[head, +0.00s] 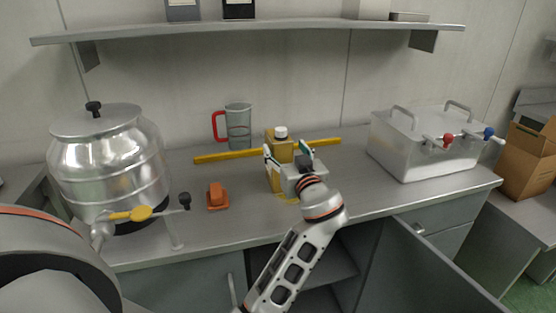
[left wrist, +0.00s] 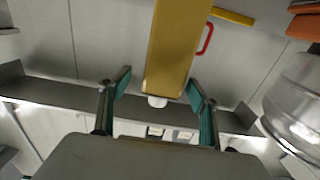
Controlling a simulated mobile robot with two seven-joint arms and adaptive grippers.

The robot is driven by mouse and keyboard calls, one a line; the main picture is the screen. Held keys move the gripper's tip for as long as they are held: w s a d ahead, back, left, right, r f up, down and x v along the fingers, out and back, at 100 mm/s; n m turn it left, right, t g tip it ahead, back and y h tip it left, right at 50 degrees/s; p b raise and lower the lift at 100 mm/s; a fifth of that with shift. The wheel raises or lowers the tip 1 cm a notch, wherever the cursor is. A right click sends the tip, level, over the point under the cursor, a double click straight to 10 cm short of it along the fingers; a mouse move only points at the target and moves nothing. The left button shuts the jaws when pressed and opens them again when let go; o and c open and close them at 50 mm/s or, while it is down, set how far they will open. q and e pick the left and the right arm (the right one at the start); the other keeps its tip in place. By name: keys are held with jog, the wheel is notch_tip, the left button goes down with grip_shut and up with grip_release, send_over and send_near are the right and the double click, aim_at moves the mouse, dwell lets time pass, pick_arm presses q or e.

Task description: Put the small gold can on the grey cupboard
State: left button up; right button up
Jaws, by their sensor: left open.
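The small gold can (head: 281,147), with a white cap, stands upright on the grey worktop (head: 350,195). My left gripper (head: 287,164) is open in front of it and hides part of its lower body. In the left wrist view the can (left wrist: 175,50) reaches in from the top, its cap between the open fingers of my left gripper (left wrist: 158,98). A gap shows on each side, so it is not clamped. Grey cupboard fronts (head: 195,287) lie under the worktop. Which part is the named cupboard I cannot tell. My right gripper is not in view.
A yellow bar (head: 225,156) lies behind the can. A grey jug with a red handle (head: 239,125), an orange object (head: 217,197) and a steel drum (head: 110,160) stand left. A steel tank (head: 415,150) stands right. A cupboard door (head: 430,268) hangs open below.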

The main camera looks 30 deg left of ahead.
pick_arm(q)
jog(key=x, duration=0.4)
jog(key=shift+a+p, duration=0.4)
jog(key=shift+w+a, duration=0.2)
jog(key=shift+w, duration=0.05)
jog(key=shift+f, duration=0.1)
grip_shut()
